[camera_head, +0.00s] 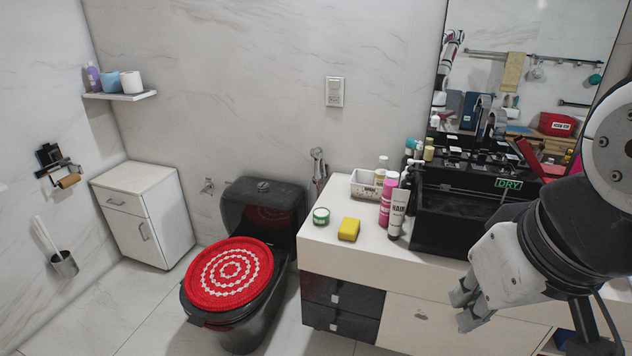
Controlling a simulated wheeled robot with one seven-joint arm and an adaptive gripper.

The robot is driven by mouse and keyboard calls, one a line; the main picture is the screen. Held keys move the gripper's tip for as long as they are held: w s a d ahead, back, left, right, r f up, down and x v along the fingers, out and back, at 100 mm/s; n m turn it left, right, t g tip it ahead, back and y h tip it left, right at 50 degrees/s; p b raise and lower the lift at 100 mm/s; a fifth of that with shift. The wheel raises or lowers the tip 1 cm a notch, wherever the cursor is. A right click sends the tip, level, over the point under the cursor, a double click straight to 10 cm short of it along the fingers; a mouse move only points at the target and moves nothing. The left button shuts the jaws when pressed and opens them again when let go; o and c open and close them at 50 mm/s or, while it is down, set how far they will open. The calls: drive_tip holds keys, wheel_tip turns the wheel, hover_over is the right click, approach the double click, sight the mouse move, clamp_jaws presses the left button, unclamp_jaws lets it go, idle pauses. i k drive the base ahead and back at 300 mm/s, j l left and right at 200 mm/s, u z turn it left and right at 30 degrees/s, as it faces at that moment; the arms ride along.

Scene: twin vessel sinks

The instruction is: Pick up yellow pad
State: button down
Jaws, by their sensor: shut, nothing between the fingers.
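The yellow pad (348,229) is a small block with rounded edges. It lies on the white counter (330,256) near its front left corner. My gripper (462,307) is at the lower right, in front of the counter drawers in the picture and well to the right of the pad. It points down and left, and it is shut and empty. Nothing hides the pad.
A round green tin (321,216) sits just left of the pad. The black sink (450,222) is further right. A toilet (262,208) stands left of the counter.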

sight(349, 228)
drive_tip(key=i+l+u, duration=0.3)
drive_tip(key=l, duration=0.35)
drive_tip(key=i+l+u, duration=0.25)
drive_tip(key=i+l, duration=0.15)
drive_tip(key=l, duration=0.3)
drive_tip(key=i+l+u, duration=0.15)
drive_tip(key=l, duration=0.25)
